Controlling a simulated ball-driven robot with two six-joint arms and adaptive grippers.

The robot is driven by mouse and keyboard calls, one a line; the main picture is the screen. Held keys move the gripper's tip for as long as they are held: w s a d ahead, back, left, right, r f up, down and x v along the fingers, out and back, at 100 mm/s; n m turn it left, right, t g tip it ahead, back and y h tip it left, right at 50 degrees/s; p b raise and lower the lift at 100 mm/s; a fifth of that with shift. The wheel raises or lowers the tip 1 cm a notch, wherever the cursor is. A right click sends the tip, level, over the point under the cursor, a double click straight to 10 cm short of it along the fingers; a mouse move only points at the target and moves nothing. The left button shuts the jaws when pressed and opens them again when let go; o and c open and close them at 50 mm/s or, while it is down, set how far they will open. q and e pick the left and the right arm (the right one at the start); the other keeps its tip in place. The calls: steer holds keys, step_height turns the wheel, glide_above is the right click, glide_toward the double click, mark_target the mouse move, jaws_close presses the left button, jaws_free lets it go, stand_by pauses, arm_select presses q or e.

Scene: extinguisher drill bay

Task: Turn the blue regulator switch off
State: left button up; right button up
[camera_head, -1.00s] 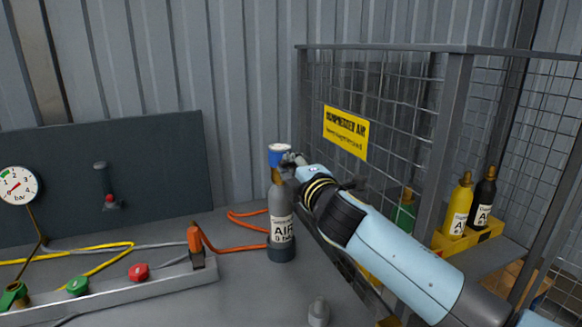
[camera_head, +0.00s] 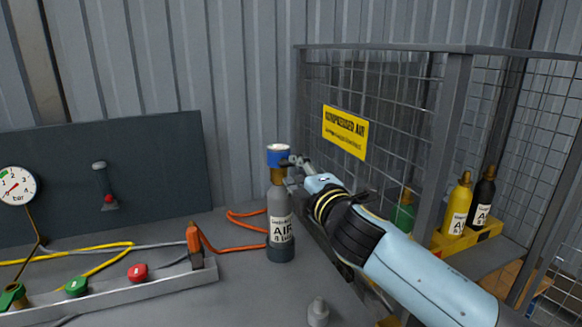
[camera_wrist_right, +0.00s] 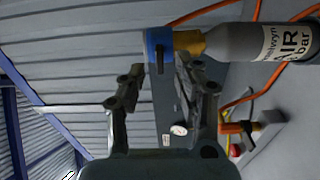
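The blue regulator switch (camera_head: 278,158) is a blue cap with a pale top on the brass neck of an upright grey air cylinder (camera_head: 279,205). My right gripper (camera_head: 293,170) is just right of the cap in the head view. In the right wrist view the two fingers of this gripper (camera_wrist_right: 160,70) stand apart, with the blue cap (camera_wrist_right: 160,48) at their tips. A gap shows on the left side there. I cannot tell whether the other finger touches. A dark slot shows on the cap's side. My left gripper is not in view.
A wire cage (camera_head: 455,140) with a yellow sign (camera_head: 345,132) stands right of the cylinder, holding other bottles. An orange hose (camera_head: 228,248) runs left along the bench. A pressure gauge (camera_head: 17,186) and a rail with green and red knobs (camera_head: 165,288) are at left.

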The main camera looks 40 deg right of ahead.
steer(key=v, duration=0.8)
